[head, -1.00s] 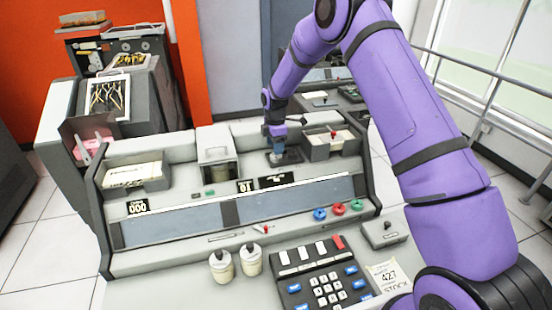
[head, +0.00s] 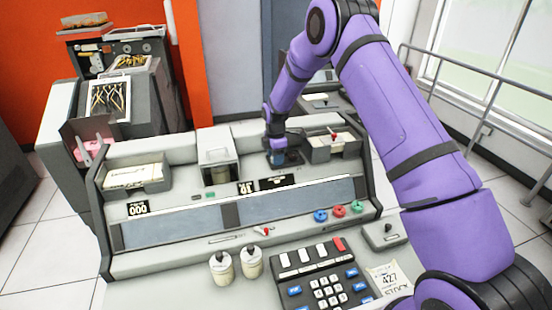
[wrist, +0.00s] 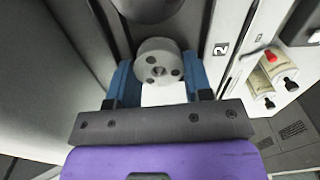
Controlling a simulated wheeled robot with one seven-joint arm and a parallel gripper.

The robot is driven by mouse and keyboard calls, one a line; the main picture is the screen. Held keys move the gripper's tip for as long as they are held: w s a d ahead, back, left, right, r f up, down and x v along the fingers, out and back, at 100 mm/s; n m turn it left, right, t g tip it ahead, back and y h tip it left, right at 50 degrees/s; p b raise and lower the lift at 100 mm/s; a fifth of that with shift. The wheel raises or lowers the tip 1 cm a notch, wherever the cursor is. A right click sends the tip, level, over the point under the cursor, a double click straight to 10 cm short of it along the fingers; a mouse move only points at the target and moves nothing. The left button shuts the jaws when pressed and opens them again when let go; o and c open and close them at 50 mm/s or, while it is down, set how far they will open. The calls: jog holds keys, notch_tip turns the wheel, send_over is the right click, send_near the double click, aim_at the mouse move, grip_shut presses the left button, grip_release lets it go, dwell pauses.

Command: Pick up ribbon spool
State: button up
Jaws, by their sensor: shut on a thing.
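The ribbon spool (wrist: 157,60) is a pale grey round piece with several dark holes in its end face, seen in the wrist view. My gripper (wrist: 160,80) has one blue finger on each side of it and is shut on it. In the head view my gripper (head: 281,158) is low at the back of the grey console, just left of a card tray. The spool cannot be made out there. A dark round part lies just beyond the spool in the wrist view.
The card tray (head: 332,147) stands close to the right of my gripper. A box-like unit (head: 217,160) stands to its left, with another card tray (head: 136,178) farther left. Two pale jars (head: 236,265) and a keypad (head: 325,280) are at the front.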

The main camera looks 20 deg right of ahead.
jog(key=shift+r, duration=0.5)
jog(key=r, duration=0.2)
jog(key=shift+s+d+r, duration=0.25)
jog(key=shift+s+r, duration=0.05)
jog(key=shift+r, duration=0.05)
jog(key=s+d+r, duration=0.2)
jog(key=s+d, duration=0.1)
jog(key=s, duration=0.3)
jog(key=s+d+r, duration=0.2)
jog(key=s+d, duration=0.2)
jog(key=s, duration=0.3)
jog(key=shift+s+r, duration=0.15)
jog(key=shift+s, duration=0.1)
